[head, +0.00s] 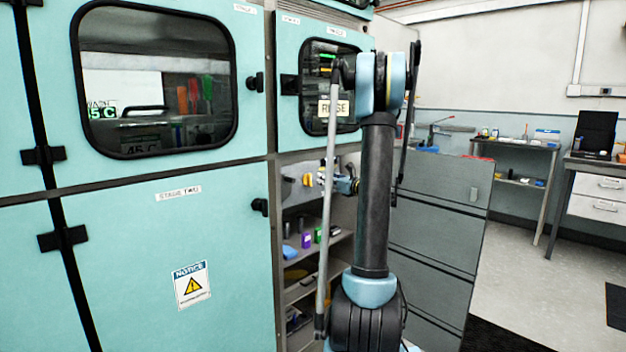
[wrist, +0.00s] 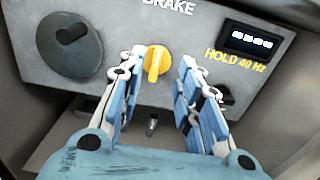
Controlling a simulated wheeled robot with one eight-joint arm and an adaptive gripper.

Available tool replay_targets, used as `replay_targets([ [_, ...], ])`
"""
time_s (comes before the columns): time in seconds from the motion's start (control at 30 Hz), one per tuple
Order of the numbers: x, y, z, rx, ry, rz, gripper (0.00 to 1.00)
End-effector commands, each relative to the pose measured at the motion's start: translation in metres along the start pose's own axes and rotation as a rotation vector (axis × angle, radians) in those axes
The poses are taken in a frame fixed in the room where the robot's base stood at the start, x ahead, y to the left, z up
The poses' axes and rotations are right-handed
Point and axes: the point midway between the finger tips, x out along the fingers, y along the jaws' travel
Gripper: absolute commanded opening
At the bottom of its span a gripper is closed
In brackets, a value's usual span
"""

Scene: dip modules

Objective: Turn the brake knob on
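The yellow brake knob (wrist: 156,62) sits on a grey panel (wrist: 190,25) below the word BRAKE in the wrist view. Its grip bar stands nearly upright, leaning slightly right at the top. My gripper (wrist: 164,66) is open, with one fingertip close to the left of the knob and the other farther off to the right. I cannot tell whether the left fingertip touches it. In the head view my gripper (head: 326,178) is small, in the open bay under the RINSE window, facing yellow parts at its left.
The panel also holds a round grey dial (wrist: 70,46) at left, a lit display (wrist: 259,42) and a small dark switch (wrist: 225,94) at right. In the head view, shelves (head: 318,250) lie below the bay, teal cabinet doors (head: 130,260) stand left and grey drawers (head: 430,240) right.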

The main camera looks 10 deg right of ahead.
Motion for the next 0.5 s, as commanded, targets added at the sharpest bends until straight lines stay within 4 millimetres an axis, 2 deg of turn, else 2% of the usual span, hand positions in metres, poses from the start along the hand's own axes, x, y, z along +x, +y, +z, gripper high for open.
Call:
replay_targets([
  [0.03,0.010,0.001,0.000,0.000,0.000,0.003,0.32],
  [0.3,0.056,0.001,0.000,0.000,0.000,0.003,0.32],
  [0.5,0.077,0.001,0.000,0.000,0.000,0.002,0.32],
])
